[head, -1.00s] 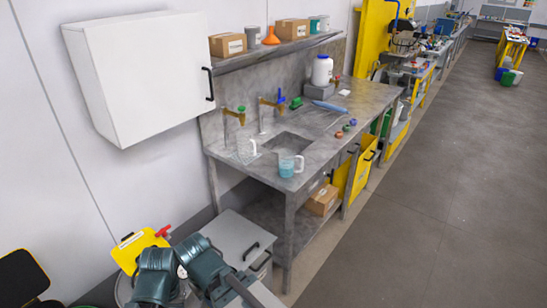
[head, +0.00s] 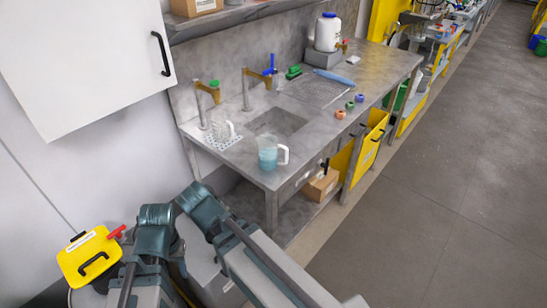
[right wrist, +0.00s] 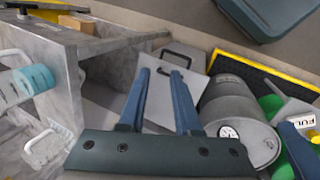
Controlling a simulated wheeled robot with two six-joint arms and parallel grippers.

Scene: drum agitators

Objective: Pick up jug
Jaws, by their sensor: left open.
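A clear jug (head: 267,154) with blue liquid and a white handle stands upright near the bench's front left corner. It also shows at the left edge of the right wrist view (right wrist: 32,80). A second clear jug (head: 221,131), apparently empty, stands behind it on a perforated drain patch left of the sink. My left arm (head: 153,237) is low at the left, away from both jugs; its fingertips are hard to make out. My right gripper (right wrist: 161,74) is open and empty, its two blue fingers apart; both jugs are off to its left.
The grey bench (head: 245,170) has a sink (head: 276,121), taps and small coloured items. A white wall cabinet (head: 85,60) hangs above its left end. A yellow box (head: 90,255) is at lower left. A grey drum (right wrist: 238,120) stands right of my right gripper. The floor at right is clear.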

